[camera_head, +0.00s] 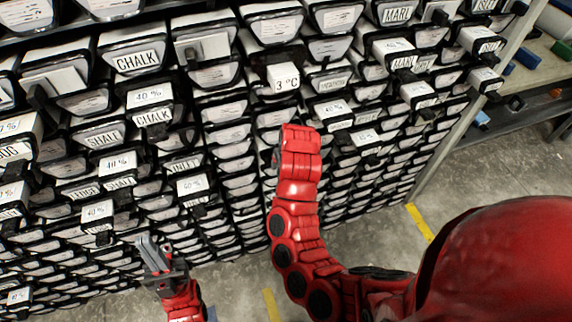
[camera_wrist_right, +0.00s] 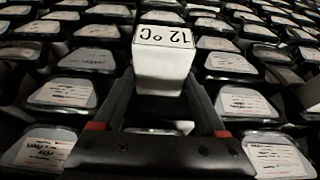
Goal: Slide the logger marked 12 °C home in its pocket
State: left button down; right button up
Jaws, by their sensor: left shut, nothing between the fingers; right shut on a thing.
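The white logger marked 12 °C (camera_wrist_right: 165,62) shows upside down in the right wrist view. My right gripper (camera_wrist_right: 160,95) is shut on it, one dark finger on each side. The logger's far end is at the rack front among the liner ends; how deep it sits in its pocket I cannot tell. My left gripper (camera_head: 154,256) is shut and empty, low at the left in front of the rack.
The rack of core liners (camera_head: 225,135) fills most of the head view. A logger marked 3 °C (camera_head: 283,78) sticks out just above my right wrist. Several 40 % loggers (camera_head: 151,95) stick out too. Open floor (camera_head: 490,155) and a shelf (camera_head: 545,110) lie at the right.

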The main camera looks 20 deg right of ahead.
jog(key=shift+w+f+b, duration=0.1)
jog(key=shift+w+b, duration=0.4)
jog(key=shift+w, duration=0.15)
jog(key=o, duration=1.5)
jog(key=shift+o, duration=0.2)
jog(key=shift+r, duration=0.2)
jog(key=shift+r, duration=0.2)
jog(key=v, duration=0.3)
jog(key=shift+a, duration=0.15)
jog(key=p+v, duration=0.5)
jog(key=v, duration=0.8)
jog(key=shift+s+r+p, duration=0.3)
jog(key=shift+s+p, duration=0.05)
